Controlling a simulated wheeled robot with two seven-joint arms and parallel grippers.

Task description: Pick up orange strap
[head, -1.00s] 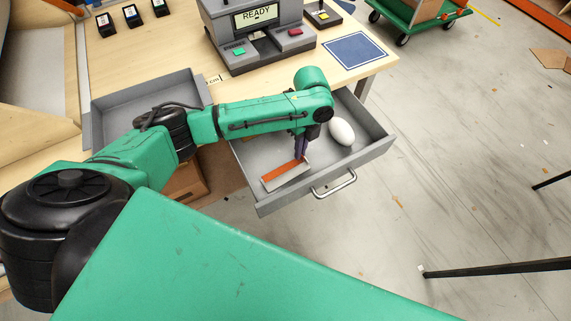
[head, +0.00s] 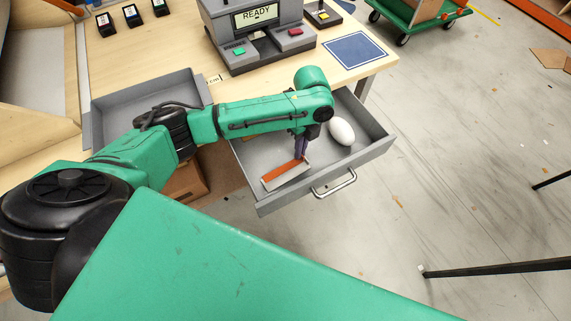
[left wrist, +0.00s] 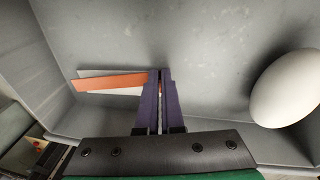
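The orange strap (head: 284,173), a flat orange strip with a pale strip alongside, lies in the open grey drawer (head: 257,196). In the left wrist view the strap (left wrist: 112,82) runs from the left to my fingers. My left gripper (head: 302,154) reaches down into the drawer at the strap's far right end. In the wrist view the purple fingers of my left gripper (left wrist: 160,76) are nearly together, with a thin bit of orange between them. They appear shut on the strap's end, and hide that end. My right gripper is not in view.
A white egg-shaped object (head: 341,131) lies in the drawer just right of my gripper; it also shows in the wrist view (left wrist: 287,88). The drawer walls and metal handle (head: 334,184) bound the space. A grey device reading READY (head: 256,32) stands on the table.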

